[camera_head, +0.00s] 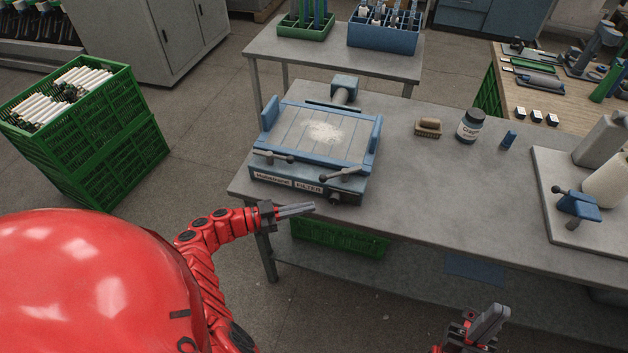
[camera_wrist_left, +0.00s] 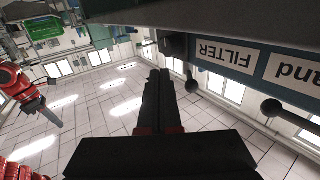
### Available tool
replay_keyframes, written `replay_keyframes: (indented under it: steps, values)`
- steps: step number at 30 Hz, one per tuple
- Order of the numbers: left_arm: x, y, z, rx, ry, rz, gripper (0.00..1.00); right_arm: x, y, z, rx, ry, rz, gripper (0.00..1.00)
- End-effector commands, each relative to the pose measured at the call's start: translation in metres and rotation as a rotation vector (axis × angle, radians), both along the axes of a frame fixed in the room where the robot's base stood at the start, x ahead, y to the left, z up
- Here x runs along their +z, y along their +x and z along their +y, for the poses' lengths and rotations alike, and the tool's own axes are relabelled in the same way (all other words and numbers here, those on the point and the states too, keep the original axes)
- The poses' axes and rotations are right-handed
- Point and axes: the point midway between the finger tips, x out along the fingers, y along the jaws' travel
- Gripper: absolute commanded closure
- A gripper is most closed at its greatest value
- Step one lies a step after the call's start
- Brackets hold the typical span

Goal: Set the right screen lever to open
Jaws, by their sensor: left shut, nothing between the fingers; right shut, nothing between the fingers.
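A blue filter unit (camera_head: 318,140) with white powder on its slatted top sits on the grey table. Its right screen lever (camera_head: 340,174) is a dark rod with a round knob at the front right corner, lying roughly along the front edge. The left lever (camera_head: 272,156) lies at the front left. My left gripper (camera_head: 299,210) is shut and empty, in front of and below the unit's front face, apart from the levers. In the left wrist view the shut fingers (camera_wrist_left: 160,85) point toward the unit's underside near a dark knob (camera_wrist_left: 192,86). My right gripper (camera_head: 490,322) is shut and empty, low in front of the table.
The table (camera_head: 440,200) has a brush (camera_head: 428,127), a dark jar (camera_head: 470,125) and a small blue item (camera_head: 509,138). Green crates (camera_head: 85,130) stand on the floor at left. The table's front middle is clear.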

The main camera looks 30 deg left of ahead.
Motion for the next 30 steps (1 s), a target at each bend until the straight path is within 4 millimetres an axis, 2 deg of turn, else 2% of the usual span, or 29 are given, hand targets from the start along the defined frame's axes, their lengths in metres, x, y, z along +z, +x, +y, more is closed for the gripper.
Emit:
replay_keyframes:
  steps: [1, 5, 6, 8, 9, 12, 15, 18, 22, 26, 30]
  values:
    - [-0.012, 0.003, -0.034, -0.031, 0.026, -0.054, 1.00, -0.003, 0.000, 0.000, 0.000, 0.000, 0.000, 1.00]
    - [-0.028, 0.013, -0.104, -0.039, 0.110, -0.195, 1.00, -0.006, 0.000, 0.000, 0.000, 0.000, 0.000, 1.00]
    - [-0.031, 0.014, -0.127, -0.035, 0.135, -0.243, 1.00, -0.007, 0.000, 0.000, 0.000, 0.000, 0.000, 1.00]
    - [-0.031, 0.013, -0.165, -0.019, 0.170, -0.320, 1.00, -0.009, 0.000, 0.000, 0.000, 0.000, 0.000, 1.00]
    - [-0.027, 0.012, -0.188, -0.002, 0.192, -0.372, 1.00, -0.010, 0.000, 0.000, 0.000, 0.000, 0.000, 1.00]
    - [-0.012, 0.007, -0.240, 0.060, 0.246, -0.489, 1.00, -0.014, 0.000, 0.000, 0.000, 0.000, 0.000, 1.00]
    - [-0.005, 0.015, -0.273, 0.139, 0.389, -0.549, 1.00, -0.019, 0.000, 0.000, 0.000, 0.000, 0.000, 1.00]
    - [-0.011, 0.027, -0.287, 0.212, 0.574, -0.559, 1.00, -0.023, 0.000, 0.000, 0.000, 0.000, 0.000, 1.00]
    - [-0.008, 0.035, -0.291, 0.314, 0.794, -0.563, 1.00, -0.029, 0.000, 0.000, 0.000, 0.000, 0.000, 1.00]
    - [-0.004, 0.043, -0.280, 0.408, 0.987, -0.543, 1.00, -0.033, 0.000, 0.000, 0.000, 0.000, 0.000, 1.00]
    - [0.006, 0.048, -0.256, 0.540, 1.182, -0.501, 1.00, -0.038, 0.000, 0.000, 0.000, 0.000, 0.000, 1.00]
